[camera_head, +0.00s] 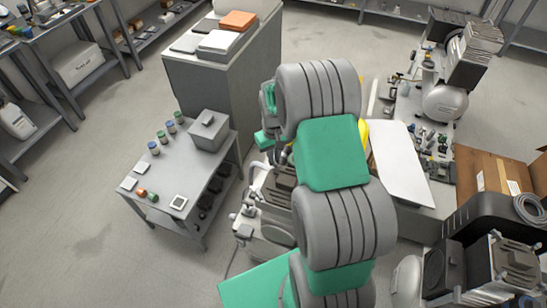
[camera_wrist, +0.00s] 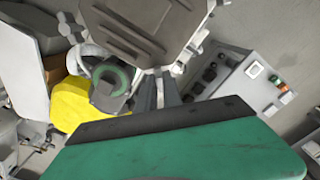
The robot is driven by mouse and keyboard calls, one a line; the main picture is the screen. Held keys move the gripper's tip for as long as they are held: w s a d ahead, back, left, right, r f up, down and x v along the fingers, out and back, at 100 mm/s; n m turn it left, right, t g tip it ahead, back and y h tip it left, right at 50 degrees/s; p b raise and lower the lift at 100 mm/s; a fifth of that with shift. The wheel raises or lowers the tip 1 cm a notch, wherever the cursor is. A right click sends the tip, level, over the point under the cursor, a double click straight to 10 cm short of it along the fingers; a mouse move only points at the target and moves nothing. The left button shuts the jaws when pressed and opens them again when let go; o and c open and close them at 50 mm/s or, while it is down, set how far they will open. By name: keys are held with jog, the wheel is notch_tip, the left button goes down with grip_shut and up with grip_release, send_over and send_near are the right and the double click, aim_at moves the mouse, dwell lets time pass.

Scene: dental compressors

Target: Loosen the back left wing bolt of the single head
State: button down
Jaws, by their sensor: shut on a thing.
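The single head (camera_wrist: 140,25) is a grey finned block at the top of the wrist view. In the head view its finned top (camera_head: 280,188) shows just left of my arm, which covers much of the unit. My gripper (camera_wrist: 160,76) reaches the head's near edge with its narrow grey fingers. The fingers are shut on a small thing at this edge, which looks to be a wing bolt. The bolt itself is hidden between the fingertips, so I cannot tell how far it is turned. My gripper is hidden behind my arm in the head view.
A yellow part (camera_wrist: 80,105) and a round green-ringed fitting (camera_wrist: 112,78) sit close left of the fingers. A grey table (camera_head: 165,200) with small jars and a box stands left. Another compressor (camera_head: 445,100) stands at the upper right. Floor at the lower left is clear.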

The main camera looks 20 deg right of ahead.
jog(key=shift+n, duration=0.4)
jog(key=n+b, duration=0.1)
jog(key=n, duration=0.2)
jog(key=shift+n, duration=0.3)
jog(key=n+b, duration=0.1)
jog(key=n, duration=0.3)
jog(key=n+b, duration=0.1)
jog(key=n, duration=0.8)
jog(key=shift+n+b, duration=0.3)
jog(key=shift+n, duration=0.1)
jog(key=c, duration=1.5)
grip_release()
